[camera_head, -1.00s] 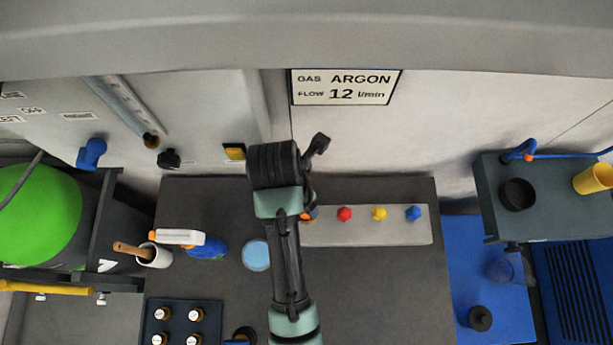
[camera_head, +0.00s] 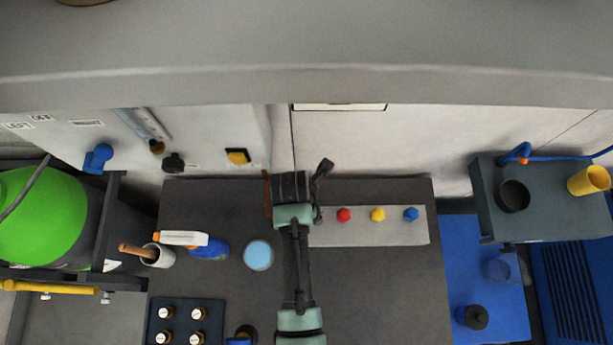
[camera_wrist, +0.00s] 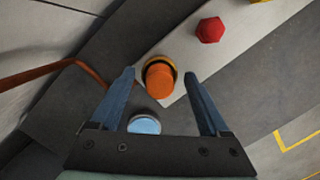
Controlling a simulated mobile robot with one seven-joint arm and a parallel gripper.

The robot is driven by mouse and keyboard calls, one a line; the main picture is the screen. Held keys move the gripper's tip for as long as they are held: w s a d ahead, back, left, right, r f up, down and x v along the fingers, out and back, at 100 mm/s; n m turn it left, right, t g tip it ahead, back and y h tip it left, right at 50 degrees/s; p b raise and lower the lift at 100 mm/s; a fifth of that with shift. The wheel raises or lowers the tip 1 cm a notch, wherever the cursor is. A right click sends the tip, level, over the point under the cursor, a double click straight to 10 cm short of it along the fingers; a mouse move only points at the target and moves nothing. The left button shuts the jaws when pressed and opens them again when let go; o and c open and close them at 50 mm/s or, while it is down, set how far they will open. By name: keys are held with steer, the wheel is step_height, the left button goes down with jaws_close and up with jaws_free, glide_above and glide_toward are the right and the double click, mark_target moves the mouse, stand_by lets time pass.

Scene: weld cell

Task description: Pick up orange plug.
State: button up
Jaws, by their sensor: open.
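The orange plug (camera_wrist: 160,80) shows in the wrist view, standing at the end of the light grey block (camera_wrist: 185,55). A darker ring shows around its base. My gripper (camera_wrist: 163,78) is open and points at the plug, which appears between the two blue-grey fingertips; I cannot tell how far above it they are. In the head view my arm (camera_head: 293,205) covers the plug and the near end of the block (camera_head: 385,233).
Red (camera_head: 344,215), yellow (camera_head: 378,214) and blue (camera_head: 411,213) plugs stand on the block. A light blue disc (camera_head: 258,255), a spray bottle (camera_head: 205,246) and a dark tray (camera_head: 163,325) lie left of my arm. A brown cable (camera_wrist: 40,74) runs nearby.

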steer(key=shift+c, duration=0.2)
jaws_close()
steer(key=shift+r, duration=0.15)
